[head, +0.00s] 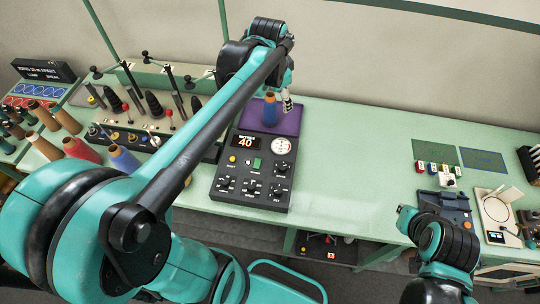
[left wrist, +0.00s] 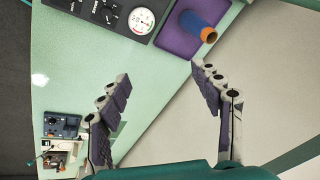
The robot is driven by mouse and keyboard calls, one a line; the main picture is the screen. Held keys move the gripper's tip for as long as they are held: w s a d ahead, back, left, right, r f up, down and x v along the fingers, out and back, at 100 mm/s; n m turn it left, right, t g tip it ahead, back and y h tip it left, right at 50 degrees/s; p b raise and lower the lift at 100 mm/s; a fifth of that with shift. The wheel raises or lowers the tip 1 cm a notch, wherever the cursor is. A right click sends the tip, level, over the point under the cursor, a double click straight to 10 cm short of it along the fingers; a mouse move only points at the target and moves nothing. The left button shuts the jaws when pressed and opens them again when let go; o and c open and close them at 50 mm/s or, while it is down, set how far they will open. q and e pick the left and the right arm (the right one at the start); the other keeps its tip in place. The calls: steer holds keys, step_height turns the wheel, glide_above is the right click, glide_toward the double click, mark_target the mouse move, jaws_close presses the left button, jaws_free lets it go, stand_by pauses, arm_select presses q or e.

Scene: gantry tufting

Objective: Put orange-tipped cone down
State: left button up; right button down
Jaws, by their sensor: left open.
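The orange-tipped cone (head: 270,110) is a blue thread cone with an orange tip. It stands upright on the purple pad (head: 287,122) behind the dark control box (head: 250,178), whose display reads 40. In the left wrist view the cone (left wrist: 196,24) is at the upper right, on the purple pad (left wrist: 170,42). My left gripper (head: 287,103) is just right of the cone in the head view. In the left wrist view its fingers (left wrist: 161,76) are spread wide with nothing between them, and the cone is beyond the fingertips, apart from them. My right gripper's fingers are not seen.
Green mats (head: 433,153) and small devices (head: 443,208) are at the right. The bench between pad and mats is clear.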

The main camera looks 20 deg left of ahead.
arm_select(q)
steer(key=s+d+f+n+t, duration=0.1)
steer(key=s+d+f+n, duration=0.1)
steer(key=s, duration=0.6)
steer(key=s+d+f+n+t, duration=0.2)
steer(key=s+d+f+n, duration=0.1)
steer(key=s, duration=0.5)
steer(key=shift+s+f+n, duration=0.2)
steer(key=shift+f+n, duration=0.25)
steer(key=shift+n, duration=0.45)
steer(key=shift+s, duration=0.15)
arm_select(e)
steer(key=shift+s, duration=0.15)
